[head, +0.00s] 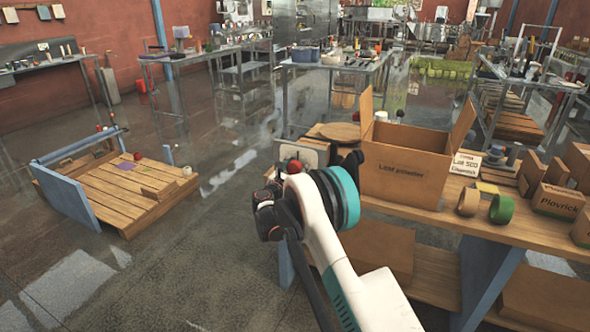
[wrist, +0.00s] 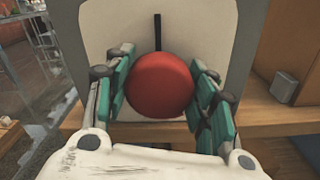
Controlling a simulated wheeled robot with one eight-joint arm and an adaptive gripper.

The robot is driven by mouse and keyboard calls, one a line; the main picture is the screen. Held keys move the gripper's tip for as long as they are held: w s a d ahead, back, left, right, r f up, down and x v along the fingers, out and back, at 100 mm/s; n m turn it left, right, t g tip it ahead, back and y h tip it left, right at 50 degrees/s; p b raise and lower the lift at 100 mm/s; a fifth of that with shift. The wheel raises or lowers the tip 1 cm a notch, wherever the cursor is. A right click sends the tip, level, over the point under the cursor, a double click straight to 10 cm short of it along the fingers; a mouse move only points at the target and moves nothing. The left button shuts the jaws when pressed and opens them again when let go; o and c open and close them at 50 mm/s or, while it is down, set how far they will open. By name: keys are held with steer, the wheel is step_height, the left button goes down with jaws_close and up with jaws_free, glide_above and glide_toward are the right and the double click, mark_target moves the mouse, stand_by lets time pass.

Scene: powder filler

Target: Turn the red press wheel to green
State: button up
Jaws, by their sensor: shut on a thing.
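The red press wheel (wrist: 160,85) is a round red knob on a pale panel (wrist: 118,22) in the wrist view. A thin dark vertical mark shows on the panel just above it. My gripper (wrist: 166,92) is shut on the wheel, with a teal finger pad on its left and right sides. In the head view the red wheel (head: 291,166) shows small beside my arm, in front of its panel (head: 315,155) at the table's left end. I see no green on the wheel or panel.
The wooden table (head: 440,222) holds an open cardboard box (head: 402,170) right of the panel, with tape rolls (head: 501,209) and smaller boxes farther right. A wooden pallet (head: 130,185) lies on the floor at left. The floor between pallet and table is clear.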

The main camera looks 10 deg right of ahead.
steer(key=shift+m, duration=0.3)
steer(key=m, duration=1)
steer(key=shift+d+f, duration=0.1)
steer(key=m, duration=0.3)
steer(key=shift+m, duration=0.3)
steer(key=m, duration=0.4)
steer(key=shift+s+f+m, duration=0.1)
steer(key=shift+m, duration=2.2)
steer(key=shift+f, duration=0.1)
